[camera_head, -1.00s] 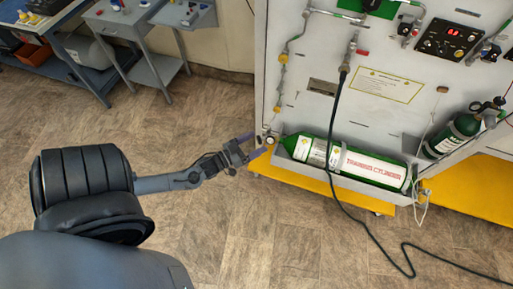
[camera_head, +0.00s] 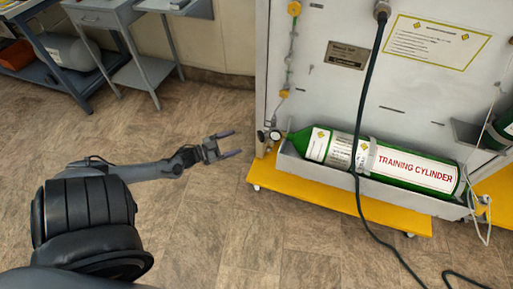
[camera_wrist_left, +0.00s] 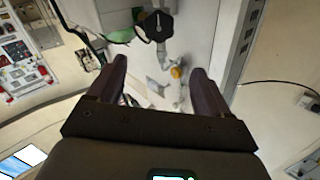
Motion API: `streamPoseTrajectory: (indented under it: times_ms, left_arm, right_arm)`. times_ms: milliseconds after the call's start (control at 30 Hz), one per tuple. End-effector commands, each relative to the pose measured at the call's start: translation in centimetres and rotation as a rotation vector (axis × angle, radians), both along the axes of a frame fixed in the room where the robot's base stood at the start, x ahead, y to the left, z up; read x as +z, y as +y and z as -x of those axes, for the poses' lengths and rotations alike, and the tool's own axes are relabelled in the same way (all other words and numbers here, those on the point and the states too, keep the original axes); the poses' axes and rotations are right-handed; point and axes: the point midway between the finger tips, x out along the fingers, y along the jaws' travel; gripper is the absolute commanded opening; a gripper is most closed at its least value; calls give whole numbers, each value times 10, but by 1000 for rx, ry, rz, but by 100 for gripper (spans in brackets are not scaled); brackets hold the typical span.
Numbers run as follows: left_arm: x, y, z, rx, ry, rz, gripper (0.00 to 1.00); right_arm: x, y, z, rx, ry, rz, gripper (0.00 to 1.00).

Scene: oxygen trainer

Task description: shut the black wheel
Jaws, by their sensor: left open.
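The black wheel (camera_wrist_left: 157,24) shows in the left wrist view at the top middle, round and dark, on a pale metal fitting. In the head view, small fittings (camera_head: 268,136) sit at the left, neck end of the green training cylinder (camera_head: 410,165); I cannot make out the wheel clearly there. My left gripper (camera_head: 231,143) is open and empty, to the left of these fittings and apart from them. In the left wrist view, its two fingers (camera_wrist_left: 160,68) are spread below the wheel and do not touch it. My right gripper is not in view.
The grey panel (camera_head: 345,90) stands on a yellow base (camera_head: 330,200). A black hose (camera_head: 364,110) hangs across the cylinder to the floor. A grey cart (camera_head: 150,70) and a blue bench (camera_head: 70,80) stand back left. The floor around my left gripper is clear.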

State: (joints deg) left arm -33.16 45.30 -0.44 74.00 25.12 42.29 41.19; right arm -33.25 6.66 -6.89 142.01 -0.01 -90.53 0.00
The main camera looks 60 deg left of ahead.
Motion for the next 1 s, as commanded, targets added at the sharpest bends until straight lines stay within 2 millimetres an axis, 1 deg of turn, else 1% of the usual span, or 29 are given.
streamPoseTrajectory:
  times_ms: [33, 100, 267, 367, 800, 1000]
  left_arm:
    - [-13, 1, -1, -2, 0, -3, 79]
    - [-18, 1, -1, -3, -1, -5, 79]
    - [-23, 0, -7, -3, -1, -4, 79]
    - [-23, -1, -16, -5, -3, -4, 79]
    - [-24, -9, -83, -5, -3, -5, 79]
    - [-23, -12, -102, -4, 0, -4, 79]
  right_arm:
    - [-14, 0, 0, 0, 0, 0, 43]
    - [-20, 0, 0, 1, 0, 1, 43]
    - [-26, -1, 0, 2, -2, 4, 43]
    - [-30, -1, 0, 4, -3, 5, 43]
    - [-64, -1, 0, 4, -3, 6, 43]
    - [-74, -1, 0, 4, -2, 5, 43]
